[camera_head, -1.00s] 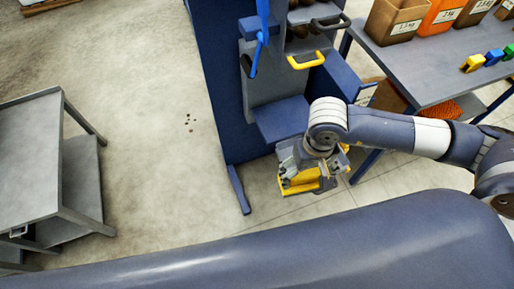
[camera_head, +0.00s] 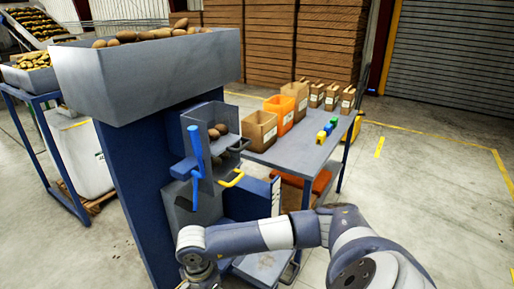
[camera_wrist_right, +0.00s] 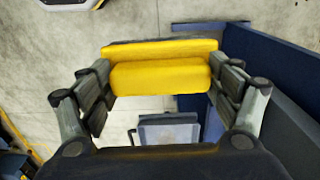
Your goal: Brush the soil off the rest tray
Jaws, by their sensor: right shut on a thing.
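My right gripper (camera_wrist_right: 160,78) is shut on a yellow block-like thing (camera_wrist_right: 160,76), perhaps a brush; dark edging shows along its far side and no bristles are visible. In the head view the right wrist hangs at the bottom edge, and its fingers and the held thing are out of frame. A grey tray-like surface (camera_head: 264,266) with brownish specks lies low beside the grader, right of my wrist; it may be the rest tray. A pale grey panel (camera_wrist_right: 168,132) shows below the held thing in the wrist view. My left gripper is not in view.
The blue grader stand carries a potato-filled hopper (camera_head: 150,75), a blue lever (camera_head: 195,150) and a yellow handle (camera_head: 232,179). A grey table (camera_head: 300,150) with boxes and coloured blocks stands behind right. Open floor lies at the far right.

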